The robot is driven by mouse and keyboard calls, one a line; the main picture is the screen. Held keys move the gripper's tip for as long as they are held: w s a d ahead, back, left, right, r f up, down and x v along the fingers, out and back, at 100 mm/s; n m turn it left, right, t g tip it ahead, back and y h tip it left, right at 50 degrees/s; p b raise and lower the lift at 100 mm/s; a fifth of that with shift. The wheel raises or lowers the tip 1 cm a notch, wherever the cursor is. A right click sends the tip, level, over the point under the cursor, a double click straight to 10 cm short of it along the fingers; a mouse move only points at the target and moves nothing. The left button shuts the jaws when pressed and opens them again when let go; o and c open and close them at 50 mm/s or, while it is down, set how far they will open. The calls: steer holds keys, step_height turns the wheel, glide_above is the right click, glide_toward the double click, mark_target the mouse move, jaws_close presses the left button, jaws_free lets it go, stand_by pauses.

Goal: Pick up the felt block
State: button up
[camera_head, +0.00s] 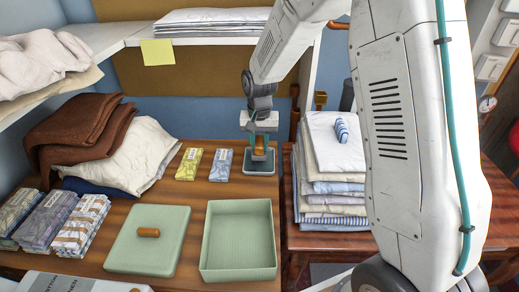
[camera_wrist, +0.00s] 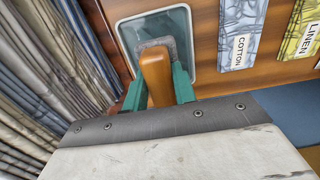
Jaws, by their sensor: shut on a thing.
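The felt block (camera_wrist: 155,77) has an orange-brown wooden handle on top and a grey felt edge showing at its far end. In the head view the block (camera_head: 260,143) shows only as a small brown patch at the end of my arm. My gripper (camera_head: 258,150) points down at the back of the wooden table. In the wrist view, the teal fingers of my gripper (camera_wrist: 157,92) are on both sides of the handle, shut on it. The block is over a small metal-rimmed tray (camera_wrist: 202,72); I cannot tell whether it touches the tray.
Yellow linen (camera_head: 189,164) and blue cotton (camera_head: 218,164) packets lie left of the tray. An open green box (camera_head: 272,262) and its knobbed lid (camera_head: 130,262) are in front. A folded laundry stack (camera_head: 330,187) stands close on the right. A shelf (camera_head: 130,30) is behind.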

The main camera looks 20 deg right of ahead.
steer(key=s+r, duration=0.1)
steer(key=s, duration=1.5)
steer(key=shift+r, duration=0.3)
steer(key=shift+o, duration=0.6)
steer(key=w+a+r, duration=0.2)
steer(key=w+a, duration=1.1)
steer(key=w, duration=0.4)
steer(key=w+a, duration=0.5)
steer(key=a, duration=0.5)
steer(key=w+a, duration=0.5)
steer(key=a, duration=0.5)
steer(key=shift+w+d+f, duration=0.1)
steer(key=shift+f, duration=1.2)
steer(key=shift+w+d+f, duration=0.1)
steer(key=shift+f, duration=1.15)
steer(key=shift+f, duration=0.55)
step_height(320, 180, up, 7)
